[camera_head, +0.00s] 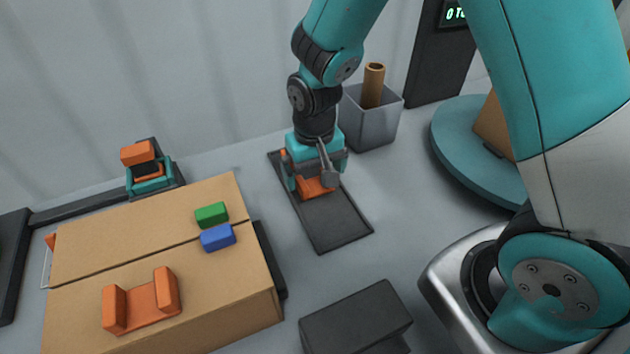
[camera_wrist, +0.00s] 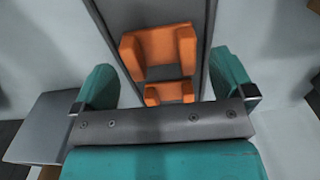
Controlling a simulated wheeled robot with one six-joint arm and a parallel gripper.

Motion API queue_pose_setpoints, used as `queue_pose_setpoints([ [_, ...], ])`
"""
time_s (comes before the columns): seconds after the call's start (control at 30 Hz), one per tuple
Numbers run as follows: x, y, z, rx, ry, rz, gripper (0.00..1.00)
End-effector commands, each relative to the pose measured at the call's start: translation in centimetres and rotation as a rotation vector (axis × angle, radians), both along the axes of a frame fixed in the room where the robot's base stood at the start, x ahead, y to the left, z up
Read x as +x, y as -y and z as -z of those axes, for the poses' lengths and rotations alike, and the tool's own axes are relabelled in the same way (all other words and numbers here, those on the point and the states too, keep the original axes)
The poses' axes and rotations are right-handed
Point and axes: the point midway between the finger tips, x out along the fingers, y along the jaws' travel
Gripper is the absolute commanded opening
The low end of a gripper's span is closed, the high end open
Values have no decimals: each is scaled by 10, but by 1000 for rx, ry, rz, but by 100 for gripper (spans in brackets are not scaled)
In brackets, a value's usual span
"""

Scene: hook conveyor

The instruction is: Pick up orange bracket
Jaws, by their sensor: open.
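An orange bracket (camera_head: 312,189) lies on a dark grey strip (camera_head: 338,222) on the table, partly hidden under my gripper (camera_head: 314,180). In the wrist view the bracket (camera_wrist: 162,47) is U-shaped, with two raised ends, and lies on the strip between my gripper's (camera_wrist: 167,82) two teal fingers. The fingers are spread apart, one to each side, with gaps to the bracket. Part of the bracket nearest the palm is hidden by it. A second orange bracket (camera_head: 148,304) lies on the cardboard box (camera_head: 225,302), away from my gripper.
A green block (camera_head: 211,215) and a blue block (camera_head: 218,238) lie on the box. A teal device (camera_head: 150,180) with an orange piece stands behind it. A grey bin (camera_head: 377,125) holds a brown tube (camera_head: 373,85). A teal round platform (camera_head: 460,145) stands right.

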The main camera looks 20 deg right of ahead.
Motion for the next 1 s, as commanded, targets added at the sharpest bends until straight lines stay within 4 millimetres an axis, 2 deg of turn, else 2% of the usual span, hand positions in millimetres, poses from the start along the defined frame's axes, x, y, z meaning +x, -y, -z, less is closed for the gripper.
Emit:
queue_pose_setpoints([
  [0.1,0,1,17,-1,-3,0,100],
  [0.2,0,0,25,0,0,0,100],
  [0.43,1,0,26,0,1,0,100],
  [0.47,0,0,26,0,1,0,95],
  [0.63,0,0,26,0,1,0,56],
  [0.67,0,0,26,0,1,0,53],
  [1.0,1,0,23,1,2,0,53],
])
